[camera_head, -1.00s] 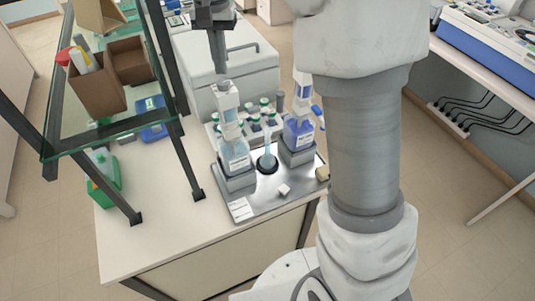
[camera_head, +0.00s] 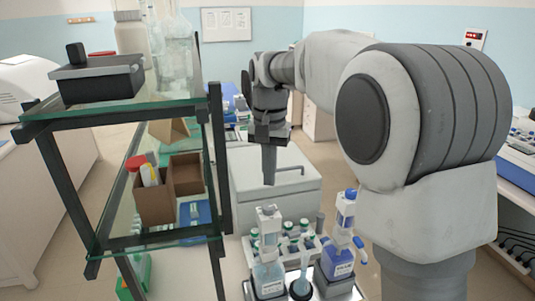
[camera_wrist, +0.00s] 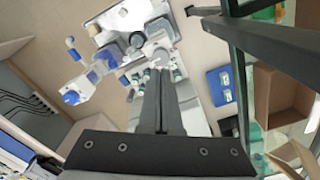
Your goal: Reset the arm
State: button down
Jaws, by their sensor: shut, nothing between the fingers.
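My gripper (camera_head: 269,182) hangs pointing down from my arm, its thin fingers together and empty. In the head view its tips show in front of the white box, just above the left dispenser bottle's top in the picture. In the wrist view the closed fingers (camera_wrist: 161,78) point toward the bench, with nothing held. A light-blue dispenser bottle (camera_head: 268,276) and a darker blue one (camera_head: 337,262) stand on the bench below. A small flask (camera_head: 302,285) stands between them. My arm reaches in from the right and hides part of the room.
A glass-shelved rack (camera_head: 150,235) stands close at the left, with brown cardboard boxes (camera_head: 186,174) and a black tray (camera_head: 97,80) on it. A white box (camera_head: 290,160) sits behind the bottles, with several small vials (camera_head: 290,240) in front of it.

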jog(key=s+d+n+t+b, duration=0.2)
jog(key=s+d+t+b, duration=0.3)
jog(key=s, duration=0.8)
jog(key=s+d+f+n+b, duration=0.1)
jog(key=s+d+f+b, duration=0.1)
jog(key=s+d+f, duration=0.3)
jog(key=s+f, duration=0.3)
jog(key=s, duration=0.4)
jog(key=shift+n+t, duration=0.3)
jog(key=shift+f, duration=0.1)
